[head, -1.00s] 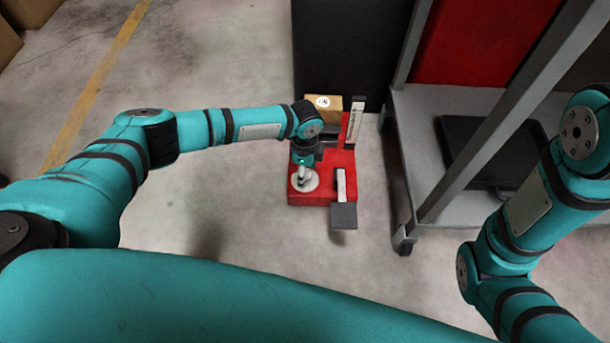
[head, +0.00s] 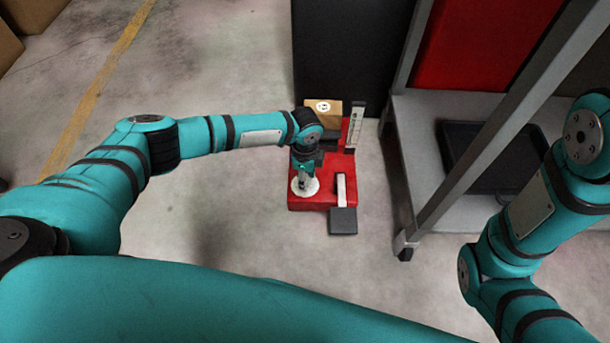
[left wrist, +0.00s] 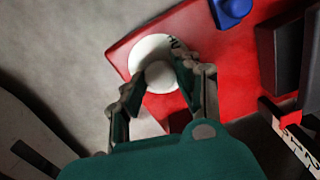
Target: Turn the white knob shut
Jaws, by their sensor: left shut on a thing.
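The white knob (left wrist: 160,75) stands on a round white plate (left wrist: 150,48) with dark letters partly visible at its right edge. My left gripper (left wrist: 160,82) is shut on the knob, one finger on each side. In the head view the gripper (head: 304,181) points down at the white plate (head: 312,188) on the front left of a red base (head: 308,202). The fingers cover most of the knob there. My right arm shows at the right of the head view, but its gripper is out of frame.
A blue part (left wrist: 230,9) shows near the plate. A grey cart (head: 440,205) stands to the right; floor on the left is clear.

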